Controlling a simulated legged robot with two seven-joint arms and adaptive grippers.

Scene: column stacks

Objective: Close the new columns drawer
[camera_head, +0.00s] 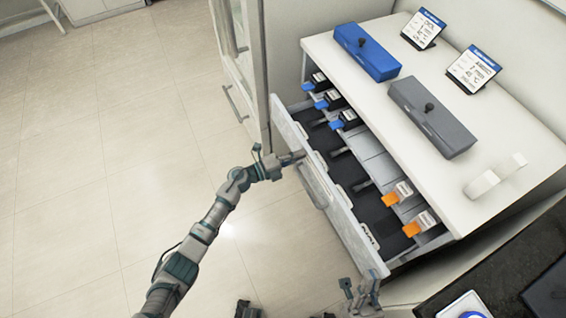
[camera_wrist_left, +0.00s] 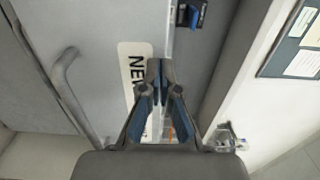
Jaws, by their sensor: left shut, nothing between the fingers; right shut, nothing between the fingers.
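The drawer (camera_head: 342,218) is pulled open from the white cabinet, its grey front facing my left arm. Orange-tagged columns (camera_head: 398,195) and blue-tagged columns (camera_head: 346,119) lie inside in dark slots. Its bar handle (camera_head: 313,188) is on the front, and it also shows in the left wrist view (camera_wrist_left: 68,92). My left gripper (camera_head: 298,157) is shut and empty at the drawer front, near the handle's upper end. In the left wrist view its fingers (camera_wrist_left: 158,72) overlap a "NEW" label (camera_wrist_left: 135,62); contact is unclear. My right gripper (camera_head: 364,290) is shut and empty near the bottom edge.
On the cabinet top (camera_head: 500,130) sit a blue box (camera_head: 365,51), a grey box (camera_head: 432,115) and two display stands (camera_head: 473,68). A cabinet door (camera_head: 240,60) stands beyond the drawer. A dark surface (camera_head: 500,270) is at lower right. The floor at left is clear.

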